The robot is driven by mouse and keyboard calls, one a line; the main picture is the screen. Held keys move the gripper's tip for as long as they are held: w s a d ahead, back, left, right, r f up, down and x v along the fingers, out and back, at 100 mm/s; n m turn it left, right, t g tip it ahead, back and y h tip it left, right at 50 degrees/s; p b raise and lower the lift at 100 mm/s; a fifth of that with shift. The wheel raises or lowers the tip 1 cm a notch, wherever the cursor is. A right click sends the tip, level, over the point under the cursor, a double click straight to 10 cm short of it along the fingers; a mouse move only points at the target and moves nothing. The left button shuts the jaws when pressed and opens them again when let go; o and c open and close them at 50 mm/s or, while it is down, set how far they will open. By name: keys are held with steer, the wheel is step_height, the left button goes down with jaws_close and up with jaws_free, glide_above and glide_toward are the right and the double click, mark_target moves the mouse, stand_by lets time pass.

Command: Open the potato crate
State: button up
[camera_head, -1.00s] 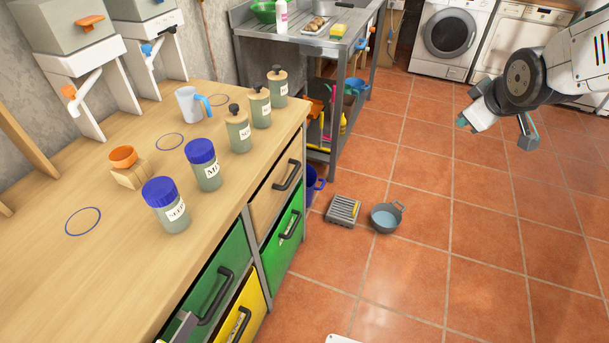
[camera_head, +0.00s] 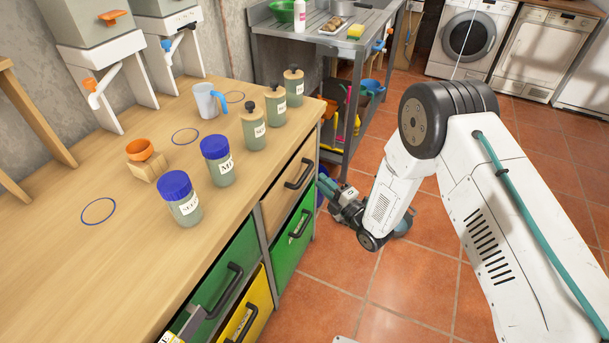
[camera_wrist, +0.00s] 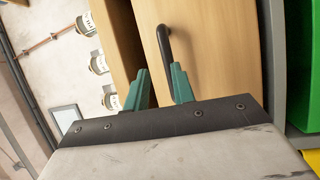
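The crates sit in the front of the wooden workbench. A plain wood-faced front (camera_head: 289,186) with a dark bar handle (camera_head: 299,174) is at upper right, above a green crate (camera_head: 286,252). Another green crate (camera_head: 222,275) and a yellow crate (camera_head: 262,310) are at lower left. The labels behind some handles are too small to read, so I cannot tell which crate is the potato one. My gripper (camera_head: 326,190) is in front of the right-hand fronts. In the wrist view my gripper (camera_wrist: 159,76) is open and empty, with the wooden front's handle (camera_wrist: 164,45) just beyond its fingers.
A metal sink table (camera_head: 280,45) stands behind. The tiled floor (camera_head: 325,290) in front is mostly clear.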

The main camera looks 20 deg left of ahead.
mark_target(305, 173)
steer(key=shift+n+y, duration=0.3)
steer(key=shift+y, duration=0.1)
steer(key=a, duration=0.2)
steer(key=w+a, duration=0.1)
steer(key=a, duration=0.4)
steer(key=shift+w, duration=0.35)
jaws_close()
